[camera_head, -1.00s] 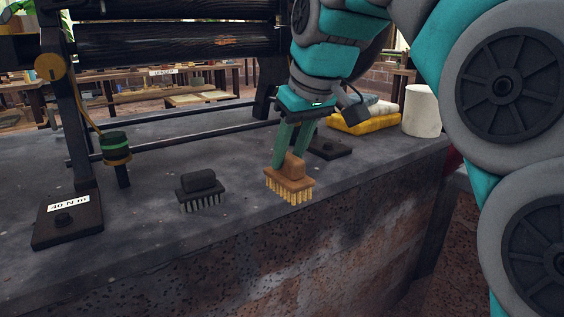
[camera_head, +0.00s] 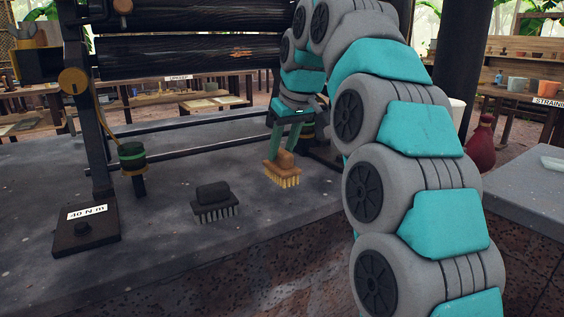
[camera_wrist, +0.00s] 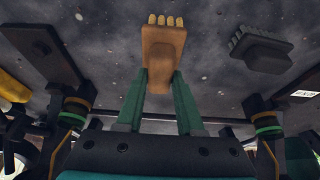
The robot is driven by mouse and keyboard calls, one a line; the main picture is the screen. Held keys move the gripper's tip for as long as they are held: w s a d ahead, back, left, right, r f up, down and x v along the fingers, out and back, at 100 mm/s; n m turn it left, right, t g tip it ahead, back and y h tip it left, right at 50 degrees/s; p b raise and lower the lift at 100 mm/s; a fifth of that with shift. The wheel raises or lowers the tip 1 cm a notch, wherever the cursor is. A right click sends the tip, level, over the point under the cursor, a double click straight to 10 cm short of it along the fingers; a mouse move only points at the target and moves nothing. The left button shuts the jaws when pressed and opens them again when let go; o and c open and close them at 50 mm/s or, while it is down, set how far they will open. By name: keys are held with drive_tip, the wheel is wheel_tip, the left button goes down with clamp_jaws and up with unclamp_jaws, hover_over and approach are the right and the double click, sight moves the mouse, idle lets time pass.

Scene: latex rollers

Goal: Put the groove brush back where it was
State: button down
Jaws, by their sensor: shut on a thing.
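A brown brush with pale yellow bristles (camera_head: 284,172) is held in my gripper (camera_head: 283,151), bristles down, at the right part of the grey bench top. In the wrist view the brown brush (camera_wrist: 163,55) sits between the two green fingers (camera_wrist: 161,98), which are shut on its handle. I cannot tell whether the bristles touch the bench. A black brush with grey bristles (camera_head: 214,203) stands on the bench to the left, apart from my gripper; it also shows in the wrist view (camera_wrist: 262,53). Which of the two is the groove brush is not marked.
The roller frame with dark rollers (camera_head: 190,50) stands behind the brushes. Its left foot (camera_head: 86,228) carries a "40 N m" label. A post with a green and brass collar (camera_head: 132,158) stands near it. The front bench top (camera_head: 160,262) is clear. My arm hides the right end.

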sight(282, 163)
drive_tip(key=shift+f, duration=1.8)
drive_tip(key=shift+f, duration=0.15)
drive_tip(key=c, duration=0.5)
unclamp_jaws()
drive_tip(key=shift+c, duration=0.2)
